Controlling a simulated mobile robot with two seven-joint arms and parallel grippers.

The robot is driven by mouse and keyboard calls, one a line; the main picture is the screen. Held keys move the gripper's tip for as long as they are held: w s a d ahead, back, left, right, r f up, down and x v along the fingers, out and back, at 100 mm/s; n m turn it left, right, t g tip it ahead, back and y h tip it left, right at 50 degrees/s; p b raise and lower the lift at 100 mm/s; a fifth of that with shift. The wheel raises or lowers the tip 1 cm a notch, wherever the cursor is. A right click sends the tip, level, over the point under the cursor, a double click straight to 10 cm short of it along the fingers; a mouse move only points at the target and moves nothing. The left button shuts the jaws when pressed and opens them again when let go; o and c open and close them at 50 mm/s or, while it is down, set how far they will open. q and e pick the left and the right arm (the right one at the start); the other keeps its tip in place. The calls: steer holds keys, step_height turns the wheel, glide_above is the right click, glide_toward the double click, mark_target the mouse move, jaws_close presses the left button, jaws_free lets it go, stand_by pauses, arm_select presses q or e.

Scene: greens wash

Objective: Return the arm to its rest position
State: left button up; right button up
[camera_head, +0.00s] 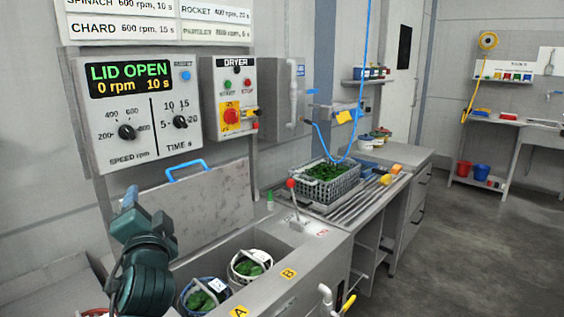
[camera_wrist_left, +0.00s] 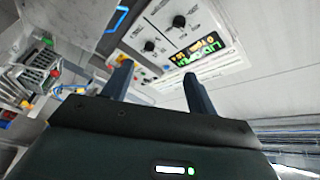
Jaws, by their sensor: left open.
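My left arm rises from the bottom left of the head view, in front of the machine. Its left gripper (camera_head: 129,196) points up and is near the lower left of the control panel (camera_head: 150,145). In the left wrist view the two dark fingers of my left gripper (camera_wrist_left: 152,82) stand apart with nothing between them. The control panel also shows beyond them in that view, turned over (camera_wrist_left: 185,40). My right gripper is in neither view.
The raised lid (camera_head: 190,212) with a blue handle stands behind my left arm. Baskets of greens marked A (camera_head: 203,298) and B (camera_head: 250,265) sit in the machine. A grey crate (camera_head: 335,187) of greens stands on the drainboard. Open floor (camera_head: 470,250) lies right.

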arm_select(q)
steer(key=s+d+f+g+h, duration=0.1)
steer(key=s+d+f+h, duration=0.15)
steer(key=f, duration=0.55)
steer(key=s+d+f+g+h, duration=0.1)
steer(key=s+f+h, duration=0.15)
steer(key=f, duration=0.65)
steer(key=s+d+f+g+h, duration=0.2)
steer(key=s+f, duration=0.1)
steer(key=f, duration=0.5)
steer(key=s+d+f+n+g+h, duration=0.1)
steer(key=s+d+f+n+h, duration=0.1)
steer(key=s+f, duration=0.5)
steer(key=s+d+f+n+g+h, duration=0.1)
steer(key=s+d+f+n+g, duration=0.1)
steer(key=s+f, duration=0.5)
steer(key=s, duration=0.3)
steer(key=shift+d+f+n+h, duration=0.2)
steer(key=shift+n+h, duration=0.1)
steer(key=shift+h, duration=0.1)
